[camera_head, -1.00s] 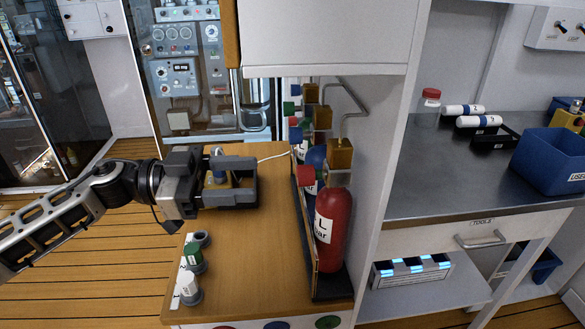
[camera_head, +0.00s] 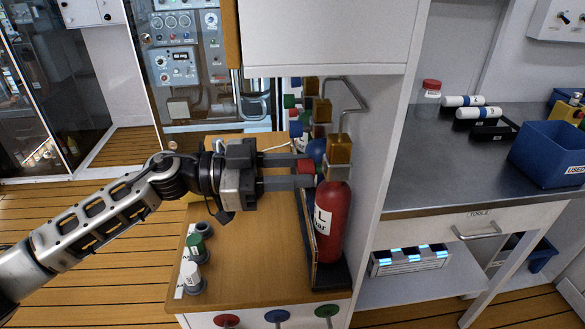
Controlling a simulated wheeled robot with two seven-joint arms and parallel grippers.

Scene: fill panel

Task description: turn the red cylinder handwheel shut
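The red cylinder (camera_head: 333,222) stands upright in a dark rack at the right edge of the wooden counter. A brass valve block (camera_head: 340,150) tops it. Its red handwheel (camera_head: 306,167) faces left toward my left gripper (camera_head: 306,173). The two grey fingers reach right, level with the handwheel, and their tips lie one above and one below it. Whether they press on it is not clear, as the tips partly hide the wheel. My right gripper is not in view.
More cylinders with brass valves and blue and green handwheels (camera_head: 290,101) stand behind in a row. Small capped fittings (camera_head: 193,278) sit at the counter's left edge. A white cabinet (camera_head: 325,35) overhangs the row. A steel bench (camera_head: 440,175) with a blue bin (camera_head: 548,158) is right.

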